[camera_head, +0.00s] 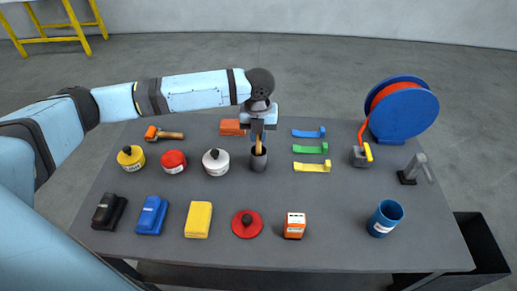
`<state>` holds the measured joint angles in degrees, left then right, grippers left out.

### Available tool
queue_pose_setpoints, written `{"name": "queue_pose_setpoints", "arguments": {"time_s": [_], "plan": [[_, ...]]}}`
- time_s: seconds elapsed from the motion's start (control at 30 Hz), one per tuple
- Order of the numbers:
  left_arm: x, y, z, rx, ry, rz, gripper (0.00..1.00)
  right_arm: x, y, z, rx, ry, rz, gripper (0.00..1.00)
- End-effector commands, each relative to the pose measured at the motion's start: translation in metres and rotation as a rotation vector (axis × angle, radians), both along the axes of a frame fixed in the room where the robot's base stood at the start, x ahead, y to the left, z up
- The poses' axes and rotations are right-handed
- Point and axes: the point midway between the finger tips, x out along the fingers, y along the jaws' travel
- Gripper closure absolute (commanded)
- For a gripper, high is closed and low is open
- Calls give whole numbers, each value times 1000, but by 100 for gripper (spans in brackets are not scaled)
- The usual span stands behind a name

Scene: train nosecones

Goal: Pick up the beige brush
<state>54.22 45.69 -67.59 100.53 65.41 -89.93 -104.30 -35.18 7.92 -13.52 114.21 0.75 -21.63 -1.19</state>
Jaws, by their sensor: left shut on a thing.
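The beige brush (258,148) stands upright in a dark grey cup (259,163) near the middle of the table. Only the upper part of its handle shows; its lower end is hidden inside the cup. My left gripper (258,133) points down from above the cup and is shut on the top of the brush. The fingers are small in the picture and partly cover the handle. My right gripper is not in the picture.
An orange block (232,127) lies just left of the gripper. A white round pot (216,162) stands left of the cup. Blue, green (310,149) and yellow strips lie to its right. A blue reel (403,110) stands at the back right. Bare grey table (335,195) lies right of centre.

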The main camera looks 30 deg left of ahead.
Motion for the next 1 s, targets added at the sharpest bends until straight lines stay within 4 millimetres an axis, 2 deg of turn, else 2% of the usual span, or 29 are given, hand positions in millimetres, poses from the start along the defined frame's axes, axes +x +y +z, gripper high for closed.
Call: {"name": "queue_pose_setpoints", "arguments": {"time_s": [0.27,0.47,0.67,1.0], "plan": [[0,0,4,0,-1,0,100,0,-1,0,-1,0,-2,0],[1,0,24,-1,-3,0,100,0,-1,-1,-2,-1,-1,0],[1,0,63,0,-4,-1,100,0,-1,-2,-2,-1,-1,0],[1,0,149,-1,-4,-1,100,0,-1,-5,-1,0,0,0]]}}
